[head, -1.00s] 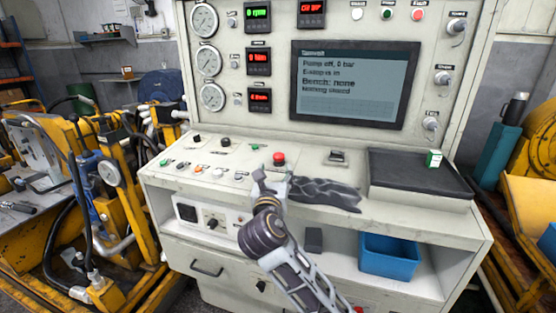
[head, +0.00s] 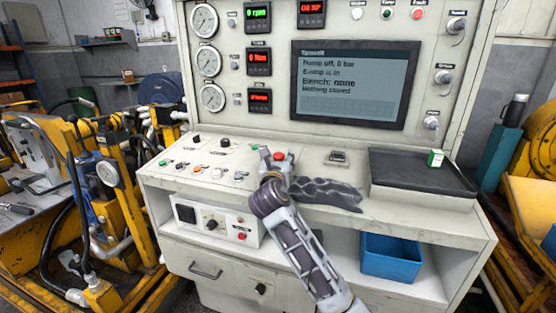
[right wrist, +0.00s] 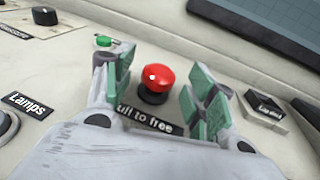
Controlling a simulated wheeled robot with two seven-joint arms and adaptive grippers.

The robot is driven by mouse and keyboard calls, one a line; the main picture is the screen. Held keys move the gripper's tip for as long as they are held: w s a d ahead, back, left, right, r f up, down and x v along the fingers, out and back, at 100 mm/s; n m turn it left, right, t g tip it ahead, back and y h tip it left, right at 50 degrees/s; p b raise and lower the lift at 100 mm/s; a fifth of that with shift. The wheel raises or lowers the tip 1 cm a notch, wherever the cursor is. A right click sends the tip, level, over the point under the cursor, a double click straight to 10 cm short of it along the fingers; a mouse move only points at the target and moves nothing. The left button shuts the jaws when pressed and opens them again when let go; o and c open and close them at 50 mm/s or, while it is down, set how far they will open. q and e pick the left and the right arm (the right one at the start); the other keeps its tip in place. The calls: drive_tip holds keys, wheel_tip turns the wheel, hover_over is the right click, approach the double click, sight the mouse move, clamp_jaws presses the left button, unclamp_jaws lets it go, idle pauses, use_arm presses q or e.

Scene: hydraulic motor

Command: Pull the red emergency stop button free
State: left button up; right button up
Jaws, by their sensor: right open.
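The red emergency stop button (head: 279,156) stands on the sloped panel of the bench, on a dark base. In the right wrist view the red button (right wrist: 158,78) sits between the two green-padded fingers of my right gripper (right wrist: 158,92), with a gap on each side. My right gripper (head: 274,160) is open and empty, just in front of the button in the head view. A label by the button, partly hidden by the gripper, reads "ull to free". The screen (head: 354,84) says "Pump off, 0 bar", and a line under it seems to read "E-stop is in". My left gripper is not in view.
A small green button (right wrist: 104,41) and a black knob (right wrist: 45,16) lie left of the red button. A dark glove-like item (head: 330,192) lies beside my wrist, and a dark tray (head: 415,175) is further right.

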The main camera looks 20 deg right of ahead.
drive_tip(key=shift+c, duration=0.3)
drive_tip(key=c, duration=1)
clamp_jaws()
drive_tip(key=shift+r, duration=0.1)
drive_tip(key=shift+p, duration=0.4)
drive_tip(key=shift+r+p, duration=0.2)
drive_tip(key=shift+p, duration=0.15)
drive_tip(key=shift+r+p, duration=0.15)
drive_tip(key=shift+p, duration=0.4)
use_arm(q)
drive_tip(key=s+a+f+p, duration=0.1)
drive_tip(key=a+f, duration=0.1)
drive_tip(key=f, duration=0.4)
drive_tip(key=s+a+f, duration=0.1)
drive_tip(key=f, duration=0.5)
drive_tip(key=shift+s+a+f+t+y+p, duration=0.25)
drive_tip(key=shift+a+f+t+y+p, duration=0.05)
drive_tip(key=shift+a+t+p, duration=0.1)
use_arm(e)
drive_tip(key=shift+r, duration=0.25)
